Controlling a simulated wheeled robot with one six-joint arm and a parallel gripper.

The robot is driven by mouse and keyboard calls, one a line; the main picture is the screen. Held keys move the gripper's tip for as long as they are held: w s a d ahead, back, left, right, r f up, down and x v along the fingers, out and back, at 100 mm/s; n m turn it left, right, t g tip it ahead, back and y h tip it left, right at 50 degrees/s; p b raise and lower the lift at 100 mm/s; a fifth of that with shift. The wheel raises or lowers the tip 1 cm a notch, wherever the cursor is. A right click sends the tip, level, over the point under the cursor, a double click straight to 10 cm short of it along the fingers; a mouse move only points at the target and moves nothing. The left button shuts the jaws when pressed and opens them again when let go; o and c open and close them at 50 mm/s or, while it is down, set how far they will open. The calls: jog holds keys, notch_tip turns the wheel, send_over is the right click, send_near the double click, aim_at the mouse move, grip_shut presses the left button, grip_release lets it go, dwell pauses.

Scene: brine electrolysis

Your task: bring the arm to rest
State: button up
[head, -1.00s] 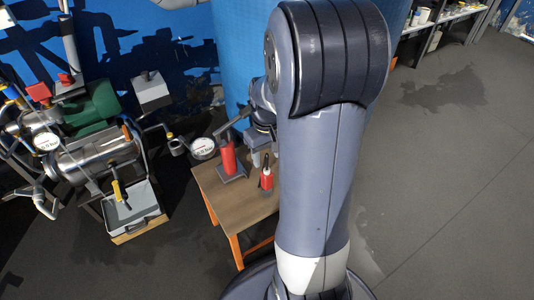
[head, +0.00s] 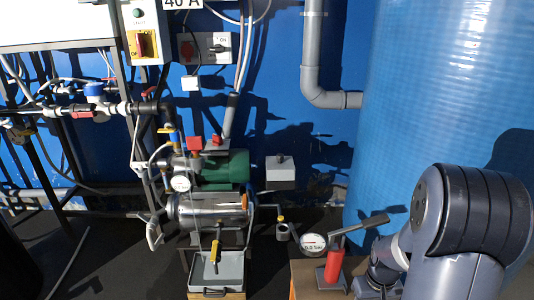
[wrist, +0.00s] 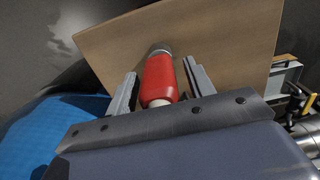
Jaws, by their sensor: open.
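My gripper (wrist: 160,68) is open in the wrist view, with one grey finger on each side of a red bottle-like object (wrist: 160,78). That object has a pale near end and a grey far end, and stands over the wooden table top (wrist: 105,45). I see gaps beside it, but its depth relative to the fingertips is unclear. In the head view my arm (head: 470,225) is at the lower right, bent down toward the table; the fingers cannot be made out there.
A steel cylinder (head: 205,210), green motor (head: 222,167) and grey tray (head: 217,275) are further left. A large blue tank (head: 440,90) rises behind my arm.

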jog(key=shift+r+p, duration=1.05)
jog(key=shift+r, duration=0.75)
